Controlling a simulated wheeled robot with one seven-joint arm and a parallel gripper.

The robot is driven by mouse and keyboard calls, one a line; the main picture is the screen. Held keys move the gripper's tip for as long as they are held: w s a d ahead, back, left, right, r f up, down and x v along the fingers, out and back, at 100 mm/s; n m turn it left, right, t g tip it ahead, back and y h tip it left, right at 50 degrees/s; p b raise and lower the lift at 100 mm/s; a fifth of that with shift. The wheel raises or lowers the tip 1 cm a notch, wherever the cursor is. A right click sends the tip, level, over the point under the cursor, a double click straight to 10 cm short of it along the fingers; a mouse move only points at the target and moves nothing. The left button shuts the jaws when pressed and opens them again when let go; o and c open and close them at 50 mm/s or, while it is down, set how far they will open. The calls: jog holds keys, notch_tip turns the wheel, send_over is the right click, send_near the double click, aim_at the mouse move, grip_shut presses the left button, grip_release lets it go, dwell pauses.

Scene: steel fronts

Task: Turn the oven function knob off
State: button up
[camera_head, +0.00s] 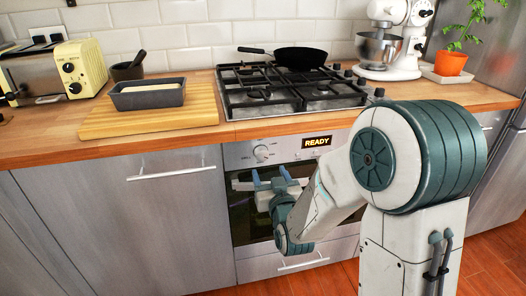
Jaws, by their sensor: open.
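The oven (239,219) is built in under the hob, with a silver control panel and a dark glass door. Its round function knob (261,152) is on the left part of the panel; its pointer is too small to read. My gripper (267,175) is open, with two blue-grey fingers pointing at the oven front just below the knob. I cannot tell whether a finger touches the panel. My arm hides the right part of the panel and door.
A gas hob (262,100) with a black pan (300,57) is above the oven. A loaf tin (148,95) sits on a wooden board (207,104). A bar handle (172,174) sticks out from the left steel front. A mixer (392,60) stands at the back right.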

aim_at(263, 157)
jog(key=p+x, duration=0.2)
jog(key=x, duration=0.6)
jog(key=shift+w+f+p, duration=0.1)
jog(key=shift+w+p, duration=0.25)
jog(key=shift+p, duration=0.05)
jog(key=c, duration=1)
